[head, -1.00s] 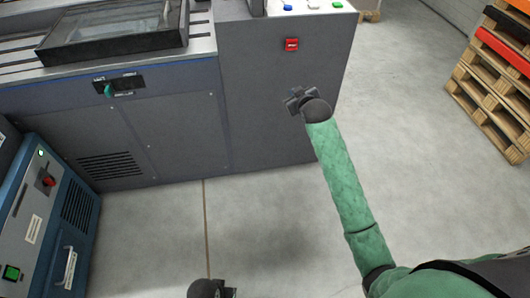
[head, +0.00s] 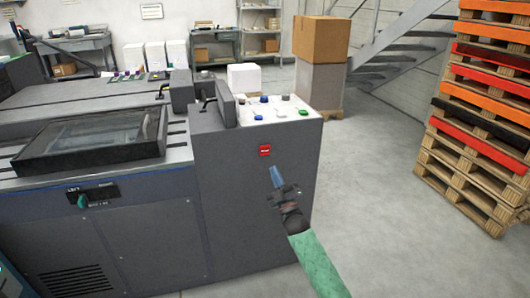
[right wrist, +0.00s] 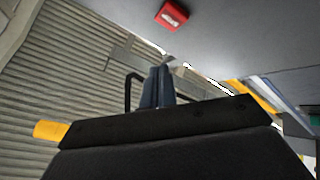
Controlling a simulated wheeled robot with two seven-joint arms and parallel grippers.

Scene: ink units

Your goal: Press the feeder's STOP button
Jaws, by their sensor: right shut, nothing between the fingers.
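A small red square button (head: 265,150) sits on the upper front face of the grey machine cabinet (head: 232,222). It also shows in the right wrist view (right wrist: 172,14), with a pale marking too small to read. My right gripper (head: 275,176) is in front of that cabinet face, a little below and to the right of the red button and apart from it. Its blue fingers (right wrist: 158,88) are shut together and empty. My left gripper is not in view.
Several coloured buttons (head: 264,99) are on the cabinet's top panel. A dark-framed tray (head: 95,140) and a green lever (head: 82,200) are to the left. Stacked pallets (head: 470,150) stand at the right. The floor (head: 385,235) between is clear.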

